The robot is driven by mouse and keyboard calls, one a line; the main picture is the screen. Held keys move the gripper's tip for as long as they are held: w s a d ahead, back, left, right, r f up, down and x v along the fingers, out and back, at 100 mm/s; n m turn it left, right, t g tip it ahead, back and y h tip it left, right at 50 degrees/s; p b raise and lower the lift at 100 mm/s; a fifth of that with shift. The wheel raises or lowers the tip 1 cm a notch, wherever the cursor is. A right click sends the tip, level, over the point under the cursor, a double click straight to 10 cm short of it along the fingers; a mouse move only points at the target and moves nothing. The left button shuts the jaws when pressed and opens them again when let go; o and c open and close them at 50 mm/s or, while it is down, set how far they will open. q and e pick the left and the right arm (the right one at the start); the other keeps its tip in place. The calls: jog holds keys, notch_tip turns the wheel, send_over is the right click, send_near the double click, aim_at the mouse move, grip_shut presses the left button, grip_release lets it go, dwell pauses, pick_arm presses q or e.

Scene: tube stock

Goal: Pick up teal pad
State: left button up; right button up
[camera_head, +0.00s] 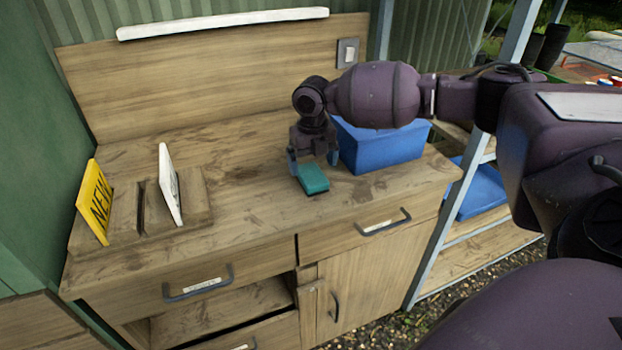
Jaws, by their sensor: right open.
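The teal pad (313,179) lies on the wooden worktop, near its front edge and in front of the blue box. My right gripper (312,162) points down over the pad, with one finger at the left of the pad and the other at its back right. The gripper is open, and the pad shows between and in front of the fingers. I cannot tell whether the fingers touch it. My left gripper does not show.
A blue box (383,146) stands close behind and right of the gripper. A yellow sign (94,203) and a white card (170,184) stand in a slotted wooden holder (196,208) at the left. The worktop (250,190) between holder and pad is clear. Drawer handles (384,226) stick out below.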

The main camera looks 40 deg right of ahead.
aim_at(312, 174)
notch_tip(312, 174, down, 4)
jog(key=shift+a+f, duration=0.1)
jog(key=c, duration=1)
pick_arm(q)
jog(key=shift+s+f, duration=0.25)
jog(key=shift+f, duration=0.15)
pick_arm(e)
jog(key=shift+r, duration=0.2)
pick_arm(q)
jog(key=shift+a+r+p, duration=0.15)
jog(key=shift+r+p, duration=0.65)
jog(key=shift+p, duration=0.2)
pick_arm(e)
jog(key=shift+r, duration=9.9)
